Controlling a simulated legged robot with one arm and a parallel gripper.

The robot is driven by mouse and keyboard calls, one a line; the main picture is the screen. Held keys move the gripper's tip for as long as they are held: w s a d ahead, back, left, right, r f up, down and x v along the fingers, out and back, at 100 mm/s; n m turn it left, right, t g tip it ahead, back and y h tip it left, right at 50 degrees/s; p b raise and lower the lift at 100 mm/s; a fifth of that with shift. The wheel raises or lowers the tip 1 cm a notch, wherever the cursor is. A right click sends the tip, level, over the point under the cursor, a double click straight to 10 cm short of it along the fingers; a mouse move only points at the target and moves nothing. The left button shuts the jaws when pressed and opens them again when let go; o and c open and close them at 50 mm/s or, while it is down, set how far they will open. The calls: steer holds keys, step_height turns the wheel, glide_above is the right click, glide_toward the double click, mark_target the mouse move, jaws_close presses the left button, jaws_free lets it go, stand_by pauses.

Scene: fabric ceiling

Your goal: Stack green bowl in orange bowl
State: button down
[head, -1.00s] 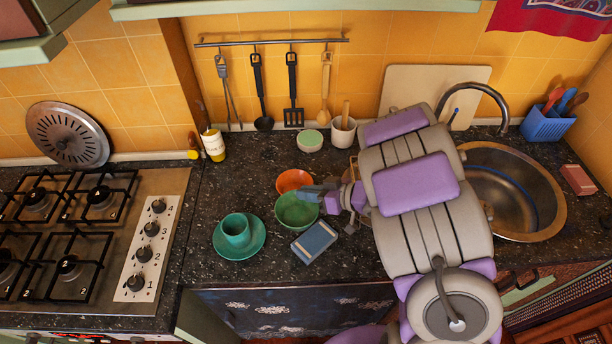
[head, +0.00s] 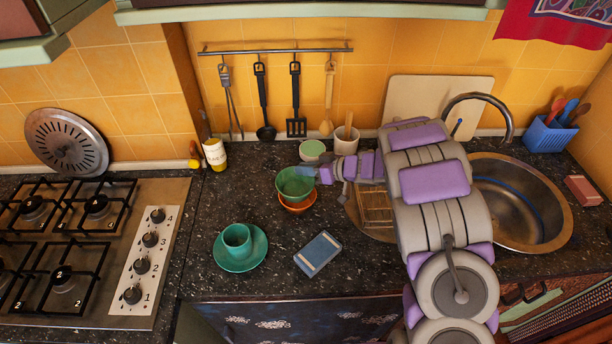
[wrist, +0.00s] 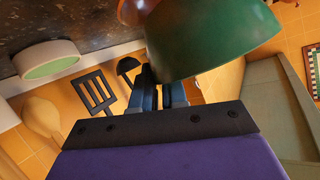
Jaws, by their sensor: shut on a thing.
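The green bowl (head: 294,181) is at the middle of the counter in the head view, over the orange bowl (head: 298,203). The orange bowl's rim shows below and around the green one's lower front. Whether the green bowl rests in it or hangs just above, I cannot tell. My gripper (head: 308,171) comes from the right and is shut on the green bowl's right rim. In the wrist view the green bowl (wrist: 215,35) fills the upper middle at my gripper's fingertips (wrist: 160,80), with a bit of the orange bowl (wrist: 130,10) behind it.
A teal cup on a saucer (head: 259,256) and a blue box (head: 318,253) stand in front. A pale green-topped container (head: 312,150) and a utensil cup (head: 345,143) stand behind. The sink (head: 540,215) is at the right, the stove (head: 90,250) at the left.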

step_height(320, 180, down, 3)
steer(key=shift+r+b, duration=0.15)
steer(key=shift+b, duration=0.3)
steer(key=shift+d+f, duration=0.2)
steer(key=shift+d+r, duration=0.1)
steer(key=c, duration=1.5)
jaws_free()
steer(key=shift+d, duration=0.1)
steer(key=o, duration=0.3)
steer(key=shift+o, duration=0.3)
steer(key=shift+a, duration=0.25)
